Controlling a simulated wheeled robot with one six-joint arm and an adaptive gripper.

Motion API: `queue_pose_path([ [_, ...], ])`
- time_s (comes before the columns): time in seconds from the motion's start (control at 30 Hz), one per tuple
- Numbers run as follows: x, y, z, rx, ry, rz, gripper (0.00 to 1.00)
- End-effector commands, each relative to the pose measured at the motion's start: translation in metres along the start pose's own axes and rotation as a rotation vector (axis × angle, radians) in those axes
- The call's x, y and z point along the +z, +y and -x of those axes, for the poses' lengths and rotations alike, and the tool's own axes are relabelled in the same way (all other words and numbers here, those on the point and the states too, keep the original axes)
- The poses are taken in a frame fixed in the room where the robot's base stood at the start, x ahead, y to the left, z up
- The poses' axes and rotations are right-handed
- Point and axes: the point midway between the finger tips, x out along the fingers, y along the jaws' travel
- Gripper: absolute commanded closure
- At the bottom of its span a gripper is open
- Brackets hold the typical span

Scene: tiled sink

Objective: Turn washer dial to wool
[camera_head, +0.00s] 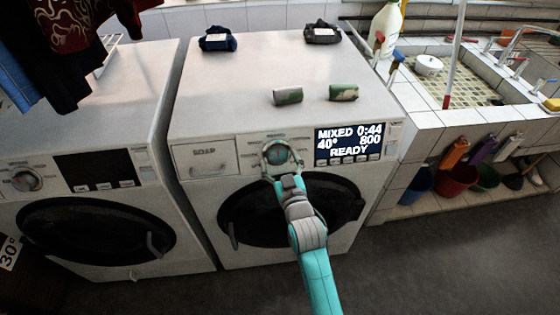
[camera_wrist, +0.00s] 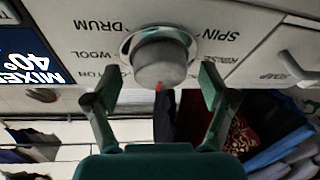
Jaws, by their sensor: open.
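The washer (camera_head: 210,125) with the lit display (camera_head: 348,142) stands in the middle of the head view. The display reads MIXED, 0:44, 40°, 800, READY. Its round grey dial (camera_wrist: 160,62) shows in the wrist view, which is upside down. A red mark on the dial points down in that picture, between the partly hidden COTTON label and RINSE. The WOOL label (camera_wrist: 95,54) is left of the dial. My gripper (camera_wrist: 157,82) is open, one finger on each side of the dial's near end; contact cannot be told. In the head view my gripper (camera_head: 279,155) largely covers the dial.
A second washer (camera_head: 80,140) stands at the left, with dark clothes (camera_head: 75,45) hanging above it. Small folded cloths (camera_head: 288,96) lie on the middle washer's top. A soap drawer (camera_head: 205,158) is left of the dial. A tiled sink (camera_head: 455,80) is at the right.

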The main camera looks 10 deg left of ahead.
Motion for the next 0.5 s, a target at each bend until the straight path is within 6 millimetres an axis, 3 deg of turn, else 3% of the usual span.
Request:
queue_pose_path([
  [0.23,0.0000,0.0000,-0.0008,0.000,0.000,0.000,0.17],
  [0.5,-0.0001,0.0000,-0.0007,0.000,0.000,0.000,0.77],
])
